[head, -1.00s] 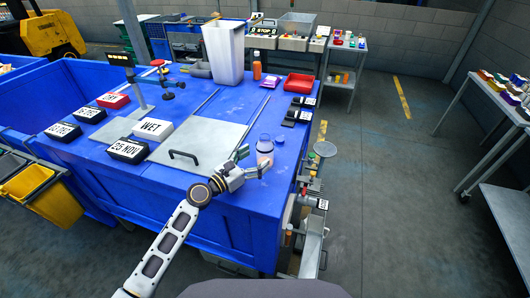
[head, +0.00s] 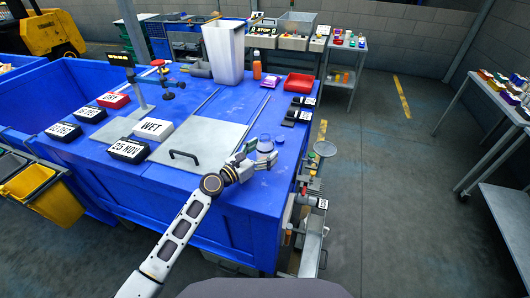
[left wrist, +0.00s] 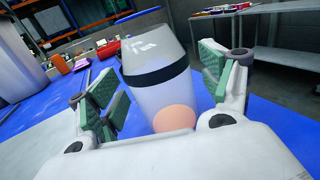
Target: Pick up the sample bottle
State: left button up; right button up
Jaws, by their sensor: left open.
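The sample bottle (head: 264,141) stands upright on the blue table near its front right edge. It is clear, and the left wrist view shows the bottle (left wrist: 158,75) with a dark band and something pinkish in its lower part. My left gripper (head: 261,152) is open around the bottle. In the left wrist view its green-padded fingers (left wrist: 162,95) stand one on each side, with a visible gap. The gripper hides the lower part of the bottle in the head view. My right gripper is not in view.
A small blue round item (head: 280,139) lies just right of the bottle. A metal plate with a black handle (head: 185,155) is to the left, beside a WET block (head: 153,130).

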aim_at(264, 133)
pick_arm(q)
jog(key=shift+w+d, duration=0.25)
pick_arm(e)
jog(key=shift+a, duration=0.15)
pick_arm(q)
jog(key=shift+c, duration=0.7)
jog(key=c, duration=1.1)
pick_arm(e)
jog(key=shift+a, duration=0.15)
pick_arm(q)
jog(key=shift+o, duration=0.2)
jog(key=shift+r, duration=0.2)
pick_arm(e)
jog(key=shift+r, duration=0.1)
pick_arm(q)
jog(key=shift+r+p, duration=0.55)
jog(key=shift+r, duration=0.4)
notch_tip(264, 133, up, 6)
jog(key=shift+r+p, duration=0.25)
jog(key=shift+p, duration=0.95)
jog(key=shift+r, duration=0.65)
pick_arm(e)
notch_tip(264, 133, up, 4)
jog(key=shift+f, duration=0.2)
